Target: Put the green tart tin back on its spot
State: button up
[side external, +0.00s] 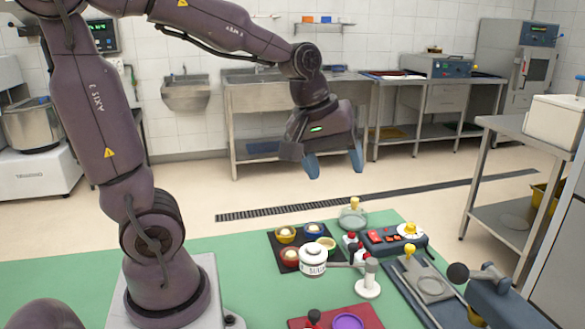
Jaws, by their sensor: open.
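The green tart tin (325,243) is a small lime-green round tin with a pale inside. It appears at the right side of a dark mat (273,238), behind a white jar; I cannot tell whether it sits flat on the mat or overlaps its edge. A yellow tin (286,234), a blue tin (314,229) and a red tin (290,255) with pale contents are on the mat. My gripper (334,166) is open and empty, its blue fingers pointing down, high above the far side of the green table (240,296).
The white jar (313,264) stands close in front of the green tin. A white stand with a horizontal arm (368,280) is to its right. A control box (390,240), a yellow-knobbed press (428,280) and a red board (366,316) with a purple disc (347,322) surround the area. The table's left part is clear.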

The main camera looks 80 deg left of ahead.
jog(key=s+d+r+m+t, duration=0.1)
jog(key=s+d+r+m, duration=0.1)
jog(key=s+d+m, duration=0.3)
jog(key=shift+s+d+r+m+t, duration=0.3)
jog(key=shift+s+m, duration=1.5)
jog(key=shift+m, duration=1.5)
